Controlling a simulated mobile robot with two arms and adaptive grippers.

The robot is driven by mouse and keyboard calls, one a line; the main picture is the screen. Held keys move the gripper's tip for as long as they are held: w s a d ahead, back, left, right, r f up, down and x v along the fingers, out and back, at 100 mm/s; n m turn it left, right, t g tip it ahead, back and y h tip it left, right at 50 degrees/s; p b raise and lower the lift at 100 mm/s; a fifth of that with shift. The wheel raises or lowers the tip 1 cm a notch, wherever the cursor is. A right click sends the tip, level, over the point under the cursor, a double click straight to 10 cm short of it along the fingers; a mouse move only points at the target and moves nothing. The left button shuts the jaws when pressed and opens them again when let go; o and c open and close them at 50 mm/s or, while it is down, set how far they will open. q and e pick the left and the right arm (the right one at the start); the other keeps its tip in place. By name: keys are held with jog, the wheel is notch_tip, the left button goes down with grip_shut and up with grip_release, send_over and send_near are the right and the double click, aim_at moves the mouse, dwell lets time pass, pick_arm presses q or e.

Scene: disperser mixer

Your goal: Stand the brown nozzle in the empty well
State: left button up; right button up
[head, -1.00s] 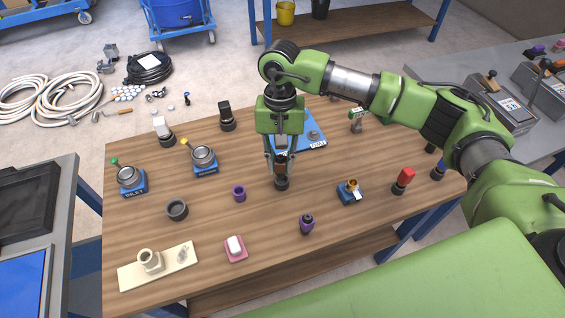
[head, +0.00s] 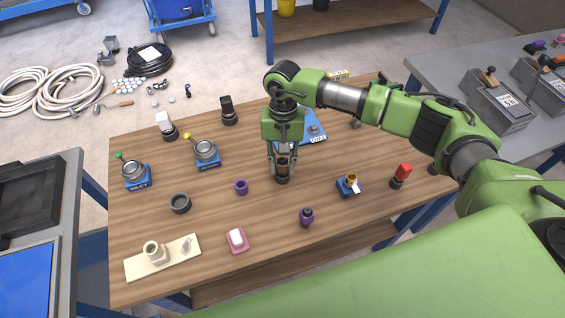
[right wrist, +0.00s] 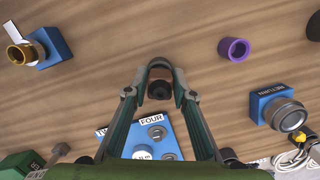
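The brown nozzle (head: 283,162) stands upright with a dark base near the middle of the wooden table. It also shows in the right wrist view (right wrist: 160,82). My right gripper (head: 283,173) is above it, pointing down, with one finger on each side of the nozzle. In the right wrist view the fingertips (right wrist: 160,88) lie close against its sides; I cannot tell whether they press on it. A blue plate (head: 308,138) with lettering and round metal fittings lies behind the gripper, partly hidden by it; the plate also shows in the wrist view (right wrist: 135,145). I cannot make out which well is empty. My left gripper is out of view.
A purple ring (head: 241,187) and a dark ring (head: 180,203) stand to the left. A purple piece (head: 306,217), a pink dish (head: 237,241) and a cream plate (head: 183,255) are in front.

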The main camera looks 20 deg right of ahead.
jog(key=shift+o, duration=0.5)
jog(key=shift+r, duration=0.15)
notch_tip(320, 180, up, 12)
jog(key=w+b, duration=0.1)
jog(key=b, duration=0.2)
jog(key=shift+w+d+b, duration=0.3)
jog(key=shift+w+b, duration=0.05)
